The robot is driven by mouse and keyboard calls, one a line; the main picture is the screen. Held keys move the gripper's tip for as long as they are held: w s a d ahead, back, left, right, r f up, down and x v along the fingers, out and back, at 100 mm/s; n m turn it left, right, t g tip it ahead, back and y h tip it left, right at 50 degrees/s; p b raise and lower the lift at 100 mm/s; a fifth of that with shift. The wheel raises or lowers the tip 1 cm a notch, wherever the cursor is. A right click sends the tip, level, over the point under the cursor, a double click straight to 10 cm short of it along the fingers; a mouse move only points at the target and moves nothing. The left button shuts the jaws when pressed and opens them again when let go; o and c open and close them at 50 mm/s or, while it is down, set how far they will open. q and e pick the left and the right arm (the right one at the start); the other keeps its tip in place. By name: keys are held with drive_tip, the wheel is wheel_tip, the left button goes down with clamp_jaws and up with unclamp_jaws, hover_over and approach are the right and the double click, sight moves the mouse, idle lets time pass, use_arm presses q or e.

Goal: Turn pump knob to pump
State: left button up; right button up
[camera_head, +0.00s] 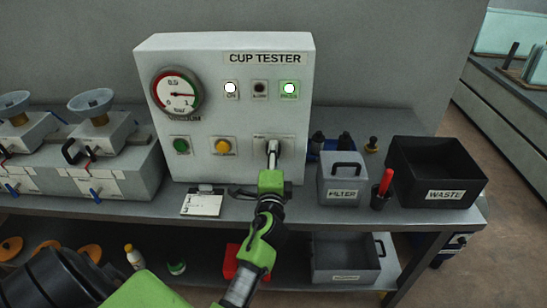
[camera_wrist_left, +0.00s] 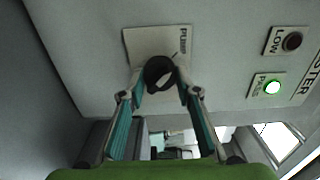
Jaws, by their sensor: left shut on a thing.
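The pump knob is a dark knob on a light plate marked PUMP; the knob (camera_wrist_left: 159,73) shows between my fingertips in the left wrist view. My left gripper (camera_head: 273,150) reaches the lower right of the white CUP TESTER box (camera_head: 215,120) in the head view and covers most of the knob there. In the left wrist view the left gripper (camera_wrist_left: 160,80) has a finger on each side of the knob and is shut on it. The ON light (camera_head: 231,88) and the PASS light (camera_head: 289,88) glow. My right gripper is not in view.
A grey FILTER bin (camera_head: 342,186) and a black WASTE bin (camera_head: 437,172) stand right of the box. A red-handled tool in a black cup (camera_head: 381,194) stands between them. A small clipboard (camera_head: 202,204) lies at the bench front.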

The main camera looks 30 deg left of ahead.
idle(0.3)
use_arm(q)
drive_tip(key=o, duration=1.1)
